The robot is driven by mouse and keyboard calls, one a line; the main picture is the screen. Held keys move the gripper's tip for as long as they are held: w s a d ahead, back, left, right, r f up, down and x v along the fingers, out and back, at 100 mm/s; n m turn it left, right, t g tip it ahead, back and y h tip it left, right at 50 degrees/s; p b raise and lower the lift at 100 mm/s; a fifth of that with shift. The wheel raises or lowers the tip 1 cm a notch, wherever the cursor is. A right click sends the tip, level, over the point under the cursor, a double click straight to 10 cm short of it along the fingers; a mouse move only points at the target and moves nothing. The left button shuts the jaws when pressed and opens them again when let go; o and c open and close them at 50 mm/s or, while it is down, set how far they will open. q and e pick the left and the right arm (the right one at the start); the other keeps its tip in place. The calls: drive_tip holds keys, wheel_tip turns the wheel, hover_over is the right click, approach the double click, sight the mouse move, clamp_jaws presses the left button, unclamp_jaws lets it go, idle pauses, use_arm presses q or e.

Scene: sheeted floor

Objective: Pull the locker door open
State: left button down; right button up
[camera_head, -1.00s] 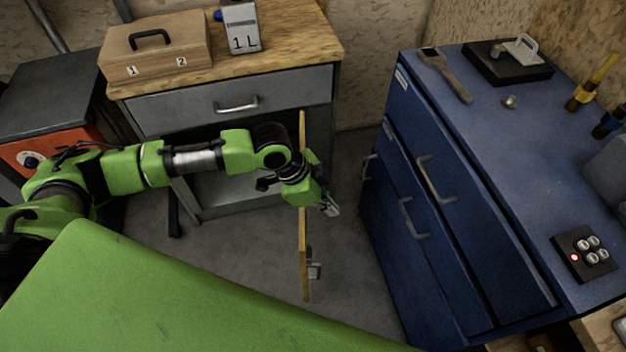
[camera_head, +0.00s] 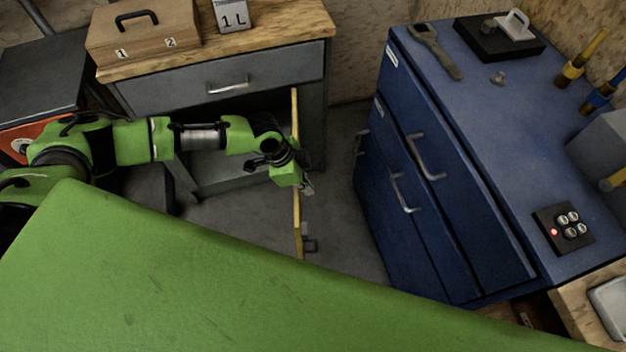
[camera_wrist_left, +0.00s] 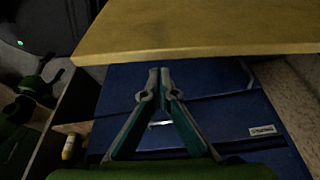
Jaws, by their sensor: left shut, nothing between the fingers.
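The locker is a grey cabinet (camera_head: 139,96) under a wooden top. Its door (camera_head: 296,222) stands swung out and shows as a thin yellow edge, with a small grey handle (camera_head: 309,245) on its right side. The door hangs well away from the dark opening. My left gripper (camera_head: 308,188) is at the right of the door, with the forearm reaching across the door's edge. In the left wrist view its fingertips (camera_wrist_left: 159,73) are together and empty, just below a yellow panel edge (camera_wrist_left: 200,32). I cannot tell whether it touches the door. My right gripper is not in view.
A blue cabinet (camera_head: 385,235) with grey handles stands close on the right. A wrench (camera_head: 436,52) and a button box (camera_head: 563,231) lie on its top. A wooden case (camera_head: 146,34) is on the locker's top. Grey floor is free between the cabinets.

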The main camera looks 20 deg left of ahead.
use_arm(q)
drive_tip(key=shift+s+a, duration=0.35)
drive_tip(key=shift+a, duration=0.25)
